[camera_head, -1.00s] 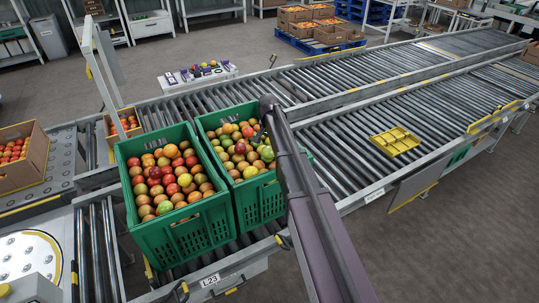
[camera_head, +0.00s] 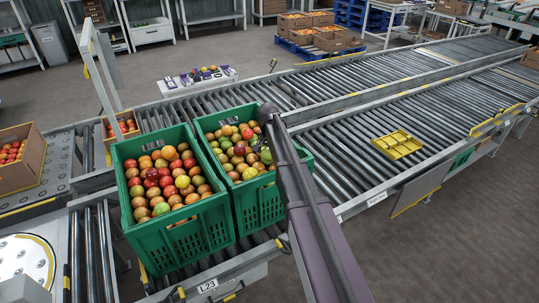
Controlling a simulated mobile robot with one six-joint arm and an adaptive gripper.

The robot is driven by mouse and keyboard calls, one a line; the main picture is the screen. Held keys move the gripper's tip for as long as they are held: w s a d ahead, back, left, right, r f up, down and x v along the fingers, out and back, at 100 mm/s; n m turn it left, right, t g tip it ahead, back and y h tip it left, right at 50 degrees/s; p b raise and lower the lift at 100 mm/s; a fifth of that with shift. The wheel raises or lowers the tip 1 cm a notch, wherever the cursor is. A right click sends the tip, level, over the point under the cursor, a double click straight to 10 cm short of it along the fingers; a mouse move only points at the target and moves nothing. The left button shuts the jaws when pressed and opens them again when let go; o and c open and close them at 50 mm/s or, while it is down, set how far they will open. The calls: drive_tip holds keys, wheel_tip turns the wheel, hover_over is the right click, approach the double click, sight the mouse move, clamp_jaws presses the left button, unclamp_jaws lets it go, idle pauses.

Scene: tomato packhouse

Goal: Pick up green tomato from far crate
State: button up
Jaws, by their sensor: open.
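Two green crates full of mixed red, orange and green tomatoes stand side by side on the roller conveyor. The right-hand, farther crate (camera_head: 262,205) is partly covered by my arm. Green and yellow-green tomatoes (camera_head: 250,173) lie in it among red and orange ones. Another green tomato (camera_head: 266,156) shows near my gripper. My gripper (camera_head: 259,146) is small and dark in this view, over the right part of the far crate, close above the tomatoes. It is open, and I see no tomato between its fingers. The exact gap to the fruit cannot be told.
The nearer green crate (camera_head: 186,241) stands directly to the left. A yellow tray (camera_head: 397,144) sits on the conveyor at right. A cardboard box of tomatoes (camera_head: 22,175) is at far left. The conveyor rollers (camera_head: 340,120) behind and right of the crates are mostly clear.

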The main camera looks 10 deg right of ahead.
drive_tip(key=c, duration=0.6)
drive_tip(key=shift+r, duration=0.25)
wheel_tip(320, 180, up, 10)
drive_tip(key=p, duration=1)
drive_tip(key=shift+f, duration=0.2)
idle(0.3)
